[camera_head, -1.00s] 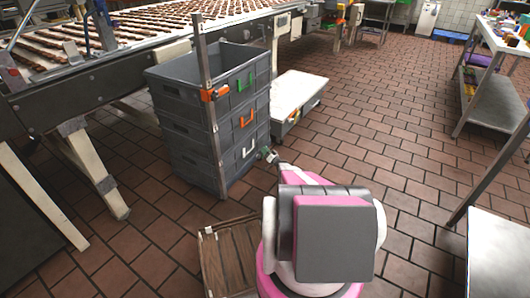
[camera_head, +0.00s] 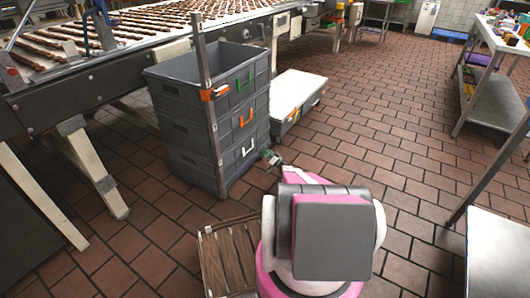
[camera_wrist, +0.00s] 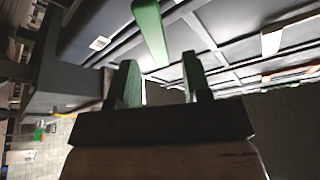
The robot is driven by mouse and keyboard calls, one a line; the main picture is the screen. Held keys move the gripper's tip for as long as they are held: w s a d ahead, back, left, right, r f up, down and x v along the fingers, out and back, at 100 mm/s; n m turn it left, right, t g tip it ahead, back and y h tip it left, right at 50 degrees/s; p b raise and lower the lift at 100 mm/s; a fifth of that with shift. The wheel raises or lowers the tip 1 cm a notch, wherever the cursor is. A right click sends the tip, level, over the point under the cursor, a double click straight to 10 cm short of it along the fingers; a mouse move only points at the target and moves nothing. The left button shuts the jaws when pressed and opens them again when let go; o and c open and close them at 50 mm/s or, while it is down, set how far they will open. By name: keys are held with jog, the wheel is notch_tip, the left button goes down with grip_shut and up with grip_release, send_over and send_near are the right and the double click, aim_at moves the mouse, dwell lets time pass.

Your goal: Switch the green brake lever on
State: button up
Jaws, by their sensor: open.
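A long green bar, which looks like the brake lever (camera_wrist: 149,30), shows at the top of the wrist view. It lies just beyond my fingertips, roughly in line with the gap between them, and nothing grips it. My gripper (camera_wrist: 158,75) has green fingers standing apart with nothing between them. In the head view my gripper (camera_head: 270,157) is low, by the bottom right corner of the crate stack (camera_head: 185,140). It is small there, and I cannot tell the lever from the green fingers.
A low cart with a white top (camera_head: 297,92) stands behind the crates. A metal post (camera_head: 206,110) with an orange clamp stands in front of the stack. A wooden crate (camera_head: 237,258) lies beside my base. The conveyor (camera_head: 90,80) is at left; open tiled floor lies right.

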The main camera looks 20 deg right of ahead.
jog(key=v, duration=0.7)
jog(key=shift+s, duration=0.3)
jog(key=shift+d+f, duration=0.1)
jog(key=s+a+r+m+g+h, duration=0.1)
jog(key=a+r+g+h, duration=0.2)
jog(key=r, duration=0.4)
jog(key=s+a+r+m+h, duration=0.1)
jog(key=a+r+h, duration=0.2)
jog(key=r+h, duration=0.35)
jog(key=s+a+r+m+g+h, duration=0.1)
jog(key=a+r+m+g+h, duration=0.15)
jog(key=r, duration=0.65)
jog(key=s+a+r+n+g, duration=0.1)
jog(key=s+a+r+g, duration=0.3)
jog(key=s, duration=0.9)
jog(key=s+a+r+n+g+y, duration=0.1)
jog(key=s+a+r+n+g, duration=0.1)
jog(key=s+a+r+g, duration=0.3)
jog(key=s+a+r+n+g, duration=0.2)
jog(key=s+a+r, duration=0.8)
jog(key=s, duration=1.1)
jog(key=a+g, duration=0.2)
jog(key=a, duration=0.1)
jog(key=shift+s+a+r+g, duration=0.15)
jog(key=shift+a+r+g, duration=0.15)
jog(key=shift+a+g, duration=0.05)
